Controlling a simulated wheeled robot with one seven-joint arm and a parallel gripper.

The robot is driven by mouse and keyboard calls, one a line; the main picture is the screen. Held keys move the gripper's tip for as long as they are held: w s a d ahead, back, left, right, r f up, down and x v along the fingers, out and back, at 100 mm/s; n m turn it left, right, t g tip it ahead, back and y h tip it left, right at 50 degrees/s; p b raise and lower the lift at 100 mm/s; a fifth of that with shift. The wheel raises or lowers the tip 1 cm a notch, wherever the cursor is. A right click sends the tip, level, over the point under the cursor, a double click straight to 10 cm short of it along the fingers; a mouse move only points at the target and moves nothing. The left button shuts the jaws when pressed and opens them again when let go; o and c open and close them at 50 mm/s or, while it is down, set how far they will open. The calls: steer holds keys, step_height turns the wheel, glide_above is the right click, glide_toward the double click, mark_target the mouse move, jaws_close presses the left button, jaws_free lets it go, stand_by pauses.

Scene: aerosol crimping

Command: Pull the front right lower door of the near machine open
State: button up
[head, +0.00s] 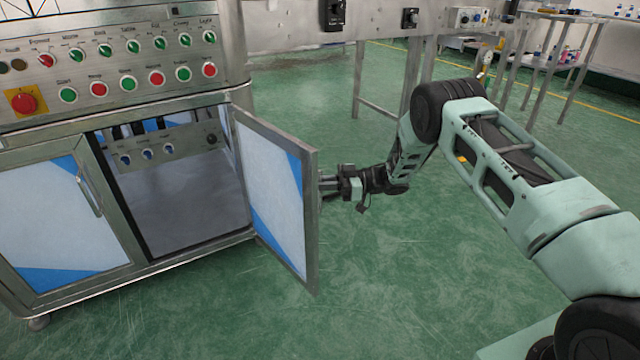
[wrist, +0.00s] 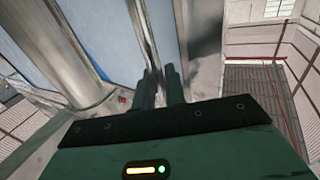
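The front right lower door (head: 275,190) of the near machine (head: 120,90) stands swung well outward on its right side. It is a pale panel with blue corners in a metal frame. The opening (head: 175,190) behind it shows a grey interior. My gripper (head: 324,181) is at the outer face of this door, near its free edge. The door hides the fingertips in the head view. In the wrist view my two fingers (wrist: 160,74) are close together with a narrow gap, against the metal frame (wrist: 143,35). I cannot make out the handle between them.
The left lower door (head: 65,225) is closed, with a bar handle (head: 90,192). Rows of buttons and knobs (head: 130,82) sit above. The green floor (head: 400,290) in front of the open door is clear. A metal frame with legs (head: 385,75) stands behind my arm.

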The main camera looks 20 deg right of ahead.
steer(key=o, duration=0.3)
steer(key=p+v, duration=0.2)
steer(key=v, duration=1.5)
steer(key=shift+d+p, duration=0.2)
steer(key=shift+p, duration=0.15)
